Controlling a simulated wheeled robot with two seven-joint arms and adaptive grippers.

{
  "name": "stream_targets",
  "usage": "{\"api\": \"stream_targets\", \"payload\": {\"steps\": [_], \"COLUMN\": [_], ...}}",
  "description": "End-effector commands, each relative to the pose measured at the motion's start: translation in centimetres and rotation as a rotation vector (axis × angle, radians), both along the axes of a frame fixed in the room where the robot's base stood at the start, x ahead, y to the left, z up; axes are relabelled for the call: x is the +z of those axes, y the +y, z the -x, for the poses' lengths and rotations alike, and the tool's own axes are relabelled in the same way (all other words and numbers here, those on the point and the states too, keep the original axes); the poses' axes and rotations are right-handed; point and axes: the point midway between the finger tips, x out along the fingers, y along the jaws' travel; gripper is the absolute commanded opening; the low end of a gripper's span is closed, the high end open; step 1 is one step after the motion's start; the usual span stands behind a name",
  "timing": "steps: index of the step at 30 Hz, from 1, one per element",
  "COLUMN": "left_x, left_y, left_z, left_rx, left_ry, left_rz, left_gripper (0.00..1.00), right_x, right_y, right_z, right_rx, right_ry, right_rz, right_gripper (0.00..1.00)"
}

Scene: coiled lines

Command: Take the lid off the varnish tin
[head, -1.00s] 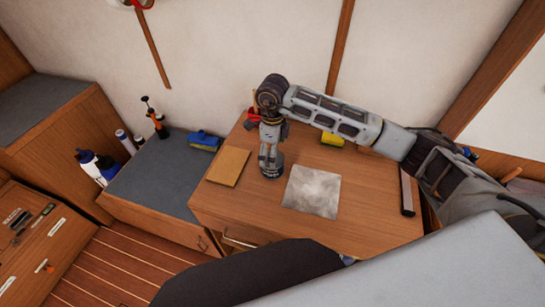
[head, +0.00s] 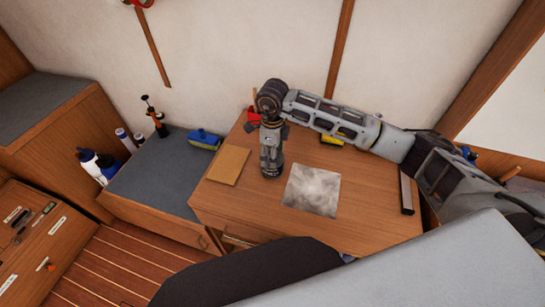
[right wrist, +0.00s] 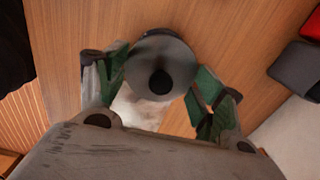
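The varnish tin (head: 271,174) stands on the wooden desk, small and dark in the head view, mostly hidden under my right gripper (head: 271,160). The gripper points straight down. My left gripper is not in view.
On the desk (head: 370,215) lie a tan board (head: 228,165) left of the tin and a pale grey square sheet (head: 312,190) to its right. A red item (head: 252,118) and a yellow one (head: 331,139) are behind. A blue brush (head: 204,138) lies on the left locker.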

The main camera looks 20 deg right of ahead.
Motion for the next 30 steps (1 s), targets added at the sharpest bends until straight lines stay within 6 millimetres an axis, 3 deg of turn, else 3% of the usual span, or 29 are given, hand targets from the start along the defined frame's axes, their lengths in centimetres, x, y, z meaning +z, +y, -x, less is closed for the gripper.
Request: {"api": "stream_targets", "payload": {"steps": [12,29,30], "left_x": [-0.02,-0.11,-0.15], "left_y": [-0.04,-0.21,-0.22], "left_z": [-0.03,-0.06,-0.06], "left_rx": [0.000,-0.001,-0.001], "left_ry": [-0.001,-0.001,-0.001], "left_rz": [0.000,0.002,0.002], "left_gripper": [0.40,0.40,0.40], "right_x": [-0.32,-0.47,-0.31], "right_y": [-0.19,-0.38,-0.38], "right_z": [0.00,0.10,0.10], "right_rx": [-0.003,-0.005,-0.005], "right_ry": [0.002,0.007,0.007], "right_rz": [0.005,0.010,0.010], "right_gripper": [0.32,0.29,0.25]}}
